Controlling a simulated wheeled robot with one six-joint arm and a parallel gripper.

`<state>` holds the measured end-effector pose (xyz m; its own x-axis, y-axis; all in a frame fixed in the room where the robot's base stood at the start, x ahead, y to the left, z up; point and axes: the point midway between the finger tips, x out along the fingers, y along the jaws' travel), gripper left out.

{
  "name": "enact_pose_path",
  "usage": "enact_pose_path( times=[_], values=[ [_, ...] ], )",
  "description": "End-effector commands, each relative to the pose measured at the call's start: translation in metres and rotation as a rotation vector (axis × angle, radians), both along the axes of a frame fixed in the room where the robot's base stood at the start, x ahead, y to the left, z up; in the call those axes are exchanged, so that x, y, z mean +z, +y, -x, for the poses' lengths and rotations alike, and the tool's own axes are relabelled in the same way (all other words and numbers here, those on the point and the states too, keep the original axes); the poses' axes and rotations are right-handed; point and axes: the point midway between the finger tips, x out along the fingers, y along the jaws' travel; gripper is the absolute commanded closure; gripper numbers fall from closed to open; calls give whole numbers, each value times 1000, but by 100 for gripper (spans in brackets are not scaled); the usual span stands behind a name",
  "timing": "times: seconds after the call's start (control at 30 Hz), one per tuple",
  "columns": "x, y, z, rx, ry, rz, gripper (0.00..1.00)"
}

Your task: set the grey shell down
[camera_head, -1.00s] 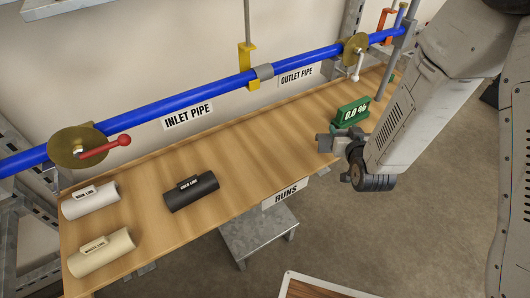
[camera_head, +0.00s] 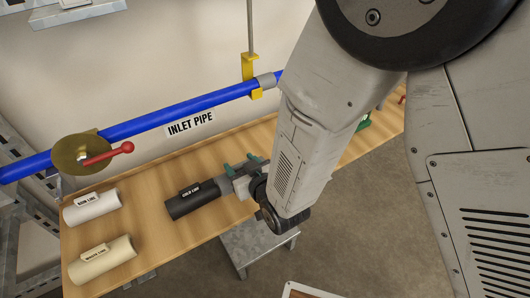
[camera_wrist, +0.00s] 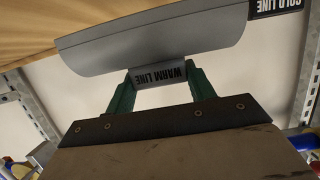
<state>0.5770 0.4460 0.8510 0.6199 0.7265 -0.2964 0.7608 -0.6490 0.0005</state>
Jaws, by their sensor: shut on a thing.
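The grey shell (camera_wrist: 165,42) is a half-round piece with a tab marked WARM LINE. In the wrist view my gripper (camera_wrist: 160,85) is shut on that tab with its two green fingers. In the head view my gripper (camera_head: 240,168) is over the bench beside the black COLD LINE shell (camera_head: 192,200), and a little of the grey shell (camera_head: 225,184) shows at that shell's right end. The black shell also shows at the wrist view's top right corner (camera_wrist: 290,5). I cannot tell whether the grey shell touches the bench or the black shell.
A white shell (camera_head: 92,208) and a cream shell (camera_head: 100,260) lie on the wooden bench (camera_head: 150,215) at left. The blue inlet pipe (camera_head: 170,118), with a red-handled valve (camera_head: 110,155) and yellow bracket (camera_head: 250,75), runs behind. My arm hides the bench's right part.

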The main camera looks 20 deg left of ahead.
Motion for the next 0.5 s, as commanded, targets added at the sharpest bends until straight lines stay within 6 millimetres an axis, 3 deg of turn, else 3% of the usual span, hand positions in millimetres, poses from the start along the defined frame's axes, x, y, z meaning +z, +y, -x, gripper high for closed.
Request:
enact_pose_path(
  times=[0.1, 0.3, 0.5],
  values=[
    [-3, -11, -34, -6, -2, -1, 72],
    [-8, -25, -80, -5, 0, -1, 72],
    [-10, -30, -101, -1, 0, 0, 72]
  ],
)
